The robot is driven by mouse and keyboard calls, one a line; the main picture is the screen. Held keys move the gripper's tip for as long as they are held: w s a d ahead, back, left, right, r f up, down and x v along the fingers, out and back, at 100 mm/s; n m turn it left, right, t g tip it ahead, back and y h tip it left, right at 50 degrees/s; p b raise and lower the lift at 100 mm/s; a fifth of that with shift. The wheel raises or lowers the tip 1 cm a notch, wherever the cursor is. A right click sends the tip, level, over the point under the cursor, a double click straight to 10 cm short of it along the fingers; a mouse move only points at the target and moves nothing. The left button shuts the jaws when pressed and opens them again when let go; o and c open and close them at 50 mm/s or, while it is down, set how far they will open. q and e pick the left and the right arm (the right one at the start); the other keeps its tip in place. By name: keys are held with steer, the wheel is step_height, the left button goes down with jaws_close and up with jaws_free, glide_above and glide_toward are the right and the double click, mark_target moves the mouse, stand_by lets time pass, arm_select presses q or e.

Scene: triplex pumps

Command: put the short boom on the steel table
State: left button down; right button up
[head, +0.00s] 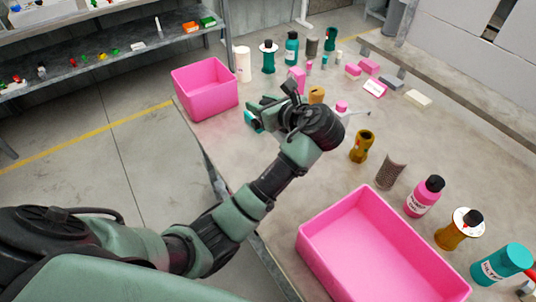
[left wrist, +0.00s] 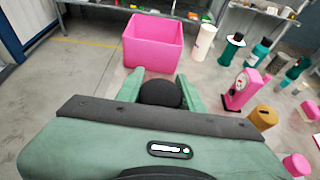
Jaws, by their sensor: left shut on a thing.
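My left gripper (head: 264,112) is over the left part of the grey tabletop (head: 285,165), near the pink bin. In the left wrist view, its two green fingers (left wrist: 165,88) are closed on a black, round-topped thing (left wrist: 160,94). The gripper body hides most of that thing, so I cannot tell its full shape or whether it is the short boom. In the head view the held thing is mostly hidden by the wrist. My right gripper is not in view.
An empty-looking pink bin (head: 205,88) stands at the table's left corner, another (head: 375,255) at the front. Bottles, including a pink one (head: 424,196), line the right side; more stand at the back. A metal shelf (head: 110,55) with small parts is at upper left.

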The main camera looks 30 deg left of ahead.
arm_select(q)
steer(key=shift+f, duration=7.8)
steer(key=c, duration=0.9)
jaws_free()
steer(key=v, duration=1.2)
steer(key=shift+b, duration=0.45)
